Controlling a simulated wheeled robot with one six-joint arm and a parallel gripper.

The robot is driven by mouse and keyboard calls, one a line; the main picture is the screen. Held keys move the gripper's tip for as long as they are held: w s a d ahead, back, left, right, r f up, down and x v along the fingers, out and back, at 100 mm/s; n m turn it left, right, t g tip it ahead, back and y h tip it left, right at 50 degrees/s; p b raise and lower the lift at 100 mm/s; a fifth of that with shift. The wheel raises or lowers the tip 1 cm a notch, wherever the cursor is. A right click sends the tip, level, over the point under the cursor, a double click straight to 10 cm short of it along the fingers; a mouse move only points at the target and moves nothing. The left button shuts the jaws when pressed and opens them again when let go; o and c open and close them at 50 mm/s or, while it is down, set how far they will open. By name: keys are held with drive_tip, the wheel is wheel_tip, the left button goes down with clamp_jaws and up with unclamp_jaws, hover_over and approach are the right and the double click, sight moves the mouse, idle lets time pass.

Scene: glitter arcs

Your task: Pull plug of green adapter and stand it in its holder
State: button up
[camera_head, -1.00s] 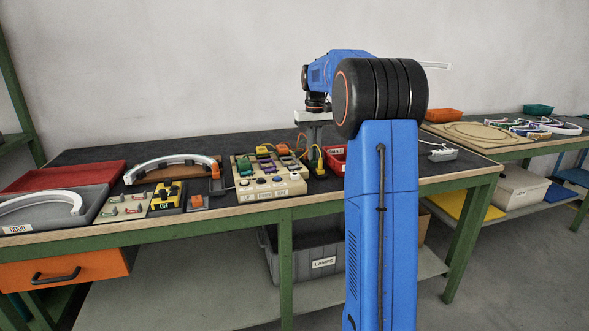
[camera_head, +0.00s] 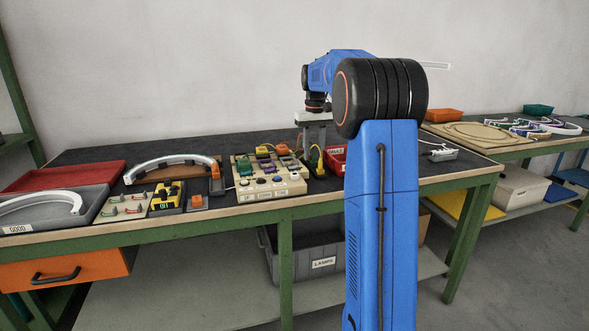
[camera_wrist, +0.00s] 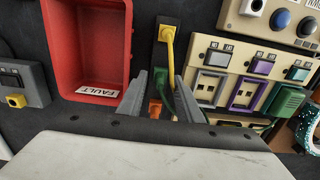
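The green adapter (camera_wrist: 287,101) is at the right end of the socket row on the beige panel (camera_wrist: 234,118) in the wrist view. In the head view the green adapter (camera_head: 244,167) is at the panel's left. A green cord runs behind the panel; its plug is not clearly visible. My gripper (camera_wrist: 160,88) is open, fingers apart, between panel and red bin. An orange plug-like piece (camera_wrist: 155,108) shows between and beyond the fingers, without clear contact. A black holder (camera_wrist: 162,58) with a yellow plug and cord (camera_wrist: 168,34) stands near the fingertips.
The red FAULT bin (camera_wrist: 87,45) is close on the fingers' left in the wrist view. A grey tray (camera_head: 92,207) and a curved lamp (camera_head: 160,164) are farther left in the head view.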

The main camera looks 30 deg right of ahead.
sight(313, 151)
drive_tip(key=shift+r, duration=3.7)
drive_tip(key=shift+a, duration=0.15)
drive_tip(key=s+a+f+n+t, duration=0.1)
drive_tip(key=s+a+n+t, duration=0.1)
drive_tip(key=s+a, duration=1.55)
drive_tip(key=s+a+f+t, duration=0.1)
drive_tip(key=s+a+f, duration=0.3)
drive_tip(key=s, duration=0.3)
drive_tip(key=s+a+f+t, duration=0.1)
drive_tip(key=s+a+f, duration=0.2)
drive_tip(key=s+f, duration=0.4)
drive_tip(key=s+a+f+n, duration=0.1)
drive_tip(key=s+a+f, duration=0.3)
drive_tip(key=s+f, duration=0.2)
drive_tip(key=shift+s+a+t, duration=0.3)
drive_tip(key=shift+s+t, duration=0.1)
drive_tip(key=shift+s, duration=0.4)
